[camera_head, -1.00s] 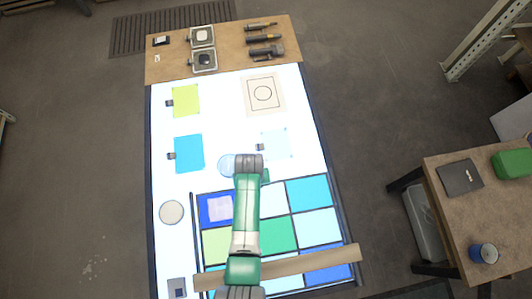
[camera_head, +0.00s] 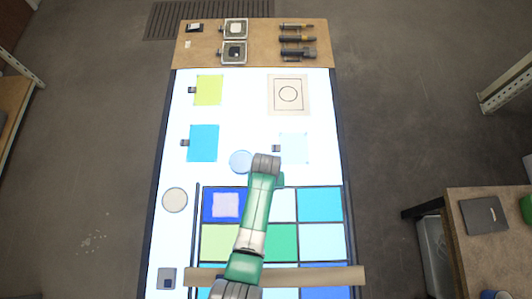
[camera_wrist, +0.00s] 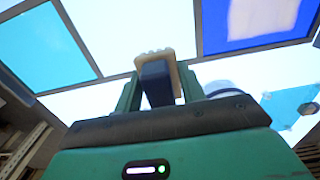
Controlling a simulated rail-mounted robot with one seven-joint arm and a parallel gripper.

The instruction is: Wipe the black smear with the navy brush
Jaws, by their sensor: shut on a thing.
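In the wrist view my gripper (camera_wrist: 158,88) is shut on the navy brush (camera_wrist: 155,82), a dark block with a cream bristle edge (camera_wrist: 154,54) pointing away from me. The bristles show against the bright panel; I cannot tell whether they touch it. In the head view the gripper and brush cannot be made out behind my green arm. I cannot make out a black smear on the glass in either view. The blue pane with a pale lavender patch (camera_head: 226,205) lies left of my arm; it also shows at upper right in the wrist view (camera_wrist: 215,40).
A grid of coloured panes (camera_head: 322,204) lies around my arm on the lit table (camera_head: 245,120). Yellow (camera_head: 209,90) and blue (camera_head: 203,143) sheets lie beyond. Two square dishes (camera_head: 234,52) and several dark tools (camera_head: 298,40) lie on the far wooden strip. A wooden bar (camera_head: 320,276) crosses nearby.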

